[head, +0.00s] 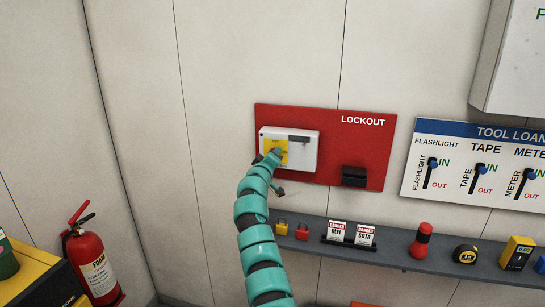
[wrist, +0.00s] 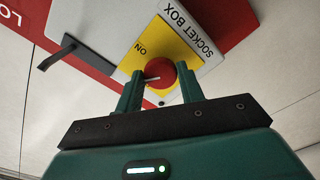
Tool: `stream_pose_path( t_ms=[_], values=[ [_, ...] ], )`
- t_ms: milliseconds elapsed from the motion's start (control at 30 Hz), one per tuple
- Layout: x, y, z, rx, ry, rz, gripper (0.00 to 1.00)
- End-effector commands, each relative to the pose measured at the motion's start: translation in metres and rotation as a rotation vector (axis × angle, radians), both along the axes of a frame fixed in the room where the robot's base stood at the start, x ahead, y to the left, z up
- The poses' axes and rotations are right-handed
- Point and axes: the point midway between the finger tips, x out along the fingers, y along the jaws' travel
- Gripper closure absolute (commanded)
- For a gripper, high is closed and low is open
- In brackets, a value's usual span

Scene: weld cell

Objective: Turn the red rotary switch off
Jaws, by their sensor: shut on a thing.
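The red rotary switch (wrist: 160,71) is a round red knob on a yellow plate (wrist: 139,61) in the wrist view. The plate is printed ON beside the knob, on a white box marked SOCKET BOX (wrist: 190,18). A pale line on the knob points left in that view. My gripper (wrist: 161,84) is shut on the knob, one finger on each side of it. In the head view the white box (head: 304,153) is on the red LOCKOUT board, and my gripper (head: 271,157) covers the knob there.
A black holder (head: 354,177) is on the red board (head: 350,140), right of the box. A grey shelf (head: 395,248) below carries padlocks, danger tags, a red flashlight (head: 421,241) and a tape measure (head: 466,254). A fire extinguisher (head: 92,265) stands at the lower left.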

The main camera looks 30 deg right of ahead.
Motion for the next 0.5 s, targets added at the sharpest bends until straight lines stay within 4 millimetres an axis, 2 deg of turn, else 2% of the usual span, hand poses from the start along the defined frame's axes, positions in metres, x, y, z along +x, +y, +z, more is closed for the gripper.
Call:
stream_pose_path(
  t_ms=[500],
  values=[
    [0.0002,0.0007,0.0046,-0.289,0.336,0.001,0.85]
  ],
)
